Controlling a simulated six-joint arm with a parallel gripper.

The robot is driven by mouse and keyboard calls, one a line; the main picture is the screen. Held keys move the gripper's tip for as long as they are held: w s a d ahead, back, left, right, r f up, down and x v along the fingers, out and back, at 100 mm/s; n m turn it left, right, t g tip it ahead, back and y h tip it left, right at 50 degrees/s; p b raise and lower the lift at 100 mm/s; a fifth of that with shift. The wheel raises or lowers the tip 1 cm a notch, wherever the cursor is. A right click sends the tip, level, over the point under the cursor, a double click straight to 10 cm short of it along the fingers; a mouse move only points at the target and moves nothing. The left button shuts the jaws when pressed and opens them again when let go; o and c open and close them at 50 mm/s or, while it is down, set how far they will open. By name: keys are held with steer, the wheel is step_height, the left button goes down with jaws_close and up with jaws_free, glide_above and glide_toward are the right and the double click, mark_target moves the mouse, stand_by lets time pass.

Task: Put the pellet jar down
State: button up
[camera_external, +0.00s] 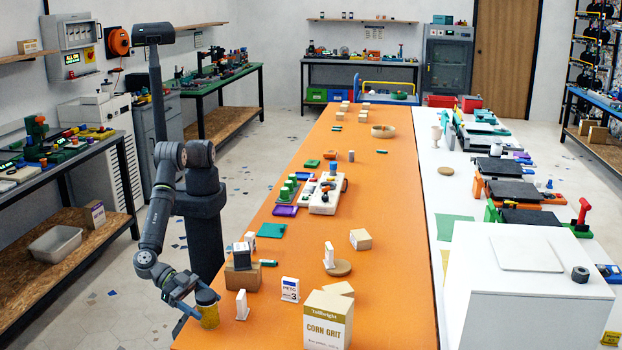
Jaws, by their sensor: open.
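The likely pellet jar (210,318), a yellow-amber jar with a dark lid, stands upright at the near left edge of the orange table (390,250). Its base appears to be on the table top. My gripper (196,306) is at the jar's left side, with its jaws open beside the jar. Part of the jar's left side is hidden by the gripper, and I cannot tell whether the fingers touch it.
A white upright piece (242,305) stands just right of the jar. A white PETG box (290,289) and a large corn grit carton (328,320) are further right. A cardboard box (242,278) with a dark block on it stands behind. The table's left edge is close.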

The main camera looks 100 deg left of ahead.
mark_target(199, 292)
steer(key=v, duration=1)
steer(key=shift+s, duration=0.25)
steer(key=shift+r, duration=0.1)
steer(key=x, duration=1.2)
steer(key=shift+w+f, duration=0.2)
steer(key=shift+f, duration=0.1)
step_height(199, 292, up, 3)
steer(key=shift+s+f, duration=0.1)
steer(key=shift+s, duration=0.05)
steer(key=shift+r, duration=0.55)
steer(key=shift+f, duration=0.1)
